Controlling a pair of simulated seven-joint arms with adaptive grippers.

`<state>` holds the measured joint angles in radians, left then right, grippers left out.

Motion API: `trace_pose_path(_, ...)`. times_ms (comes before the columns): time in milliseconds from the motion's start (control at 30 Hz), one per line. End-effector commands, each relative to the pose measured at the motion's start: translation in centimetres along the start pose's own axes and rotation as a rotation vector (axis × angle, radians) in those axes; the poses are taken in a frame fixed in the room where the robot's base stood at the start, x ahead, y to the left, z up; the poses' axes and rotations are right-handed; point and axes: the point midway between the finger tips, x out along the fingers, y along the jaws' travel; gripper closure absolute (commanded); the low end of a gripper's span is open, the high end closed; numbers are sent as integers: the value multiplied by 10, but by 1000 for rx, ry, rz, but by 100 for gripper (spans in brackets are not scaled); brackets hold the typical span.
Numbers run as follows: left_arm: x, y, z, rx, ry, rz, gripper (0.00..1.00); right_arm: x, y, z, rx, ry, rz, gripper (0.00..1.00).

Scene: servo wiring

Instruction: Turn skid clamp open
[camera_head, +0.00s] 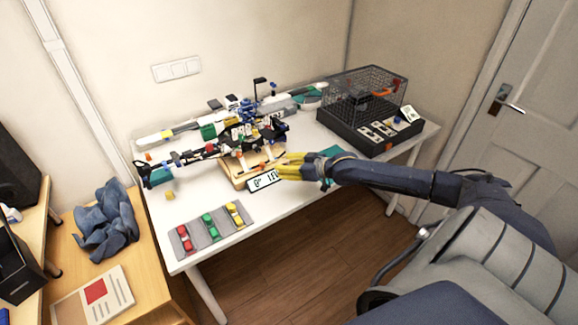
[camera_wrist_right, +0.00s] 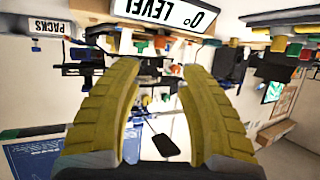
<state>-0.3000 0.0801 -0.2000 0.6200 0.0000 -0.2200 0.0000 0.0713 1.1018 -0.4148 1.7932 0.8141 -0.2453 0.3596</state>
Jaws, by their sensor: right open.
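A mechanical assembly (camera_head: 240,135) with dark, green and blue parts stands over a light wooden base (camera_head: 238,180) on the white table. A white label reading "0° LEVEL" (camera_wrist_right: 165,13) is at the top of the right wrist view; it also shows, tilted, at the base's front in the head view (camera_head: 264,181). A small orange part (camera_wrist_right: 279,43) may belong to the skid clamp, but I cannot tell. My right gripper (camera_head: 282,165) is at the base's right front; its yellow fingers, open and empty in the wrist view (camera_wrist_right: 160,72), point toward the assembly. My left gripper is out of view.
A black mesh cage (camera_head: 368,92) stands at the back right. A grey mat (camera_head: 212,232) with red, green and yellow pieces lies at the front left. A small yellow block (camera_head: 169,195) sits near the left edge. The table's front middle is mostly clear.

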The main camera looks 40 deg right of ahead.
Motion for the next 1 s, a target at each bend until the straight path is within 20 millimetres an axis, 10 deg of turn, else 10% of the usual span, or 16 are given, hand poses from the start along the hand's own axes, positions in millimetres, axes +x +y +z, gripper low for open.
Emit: trace_pose_path(1000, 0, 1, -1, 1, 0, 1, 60, -8, 24, -25, 22, 73, 47, 59)
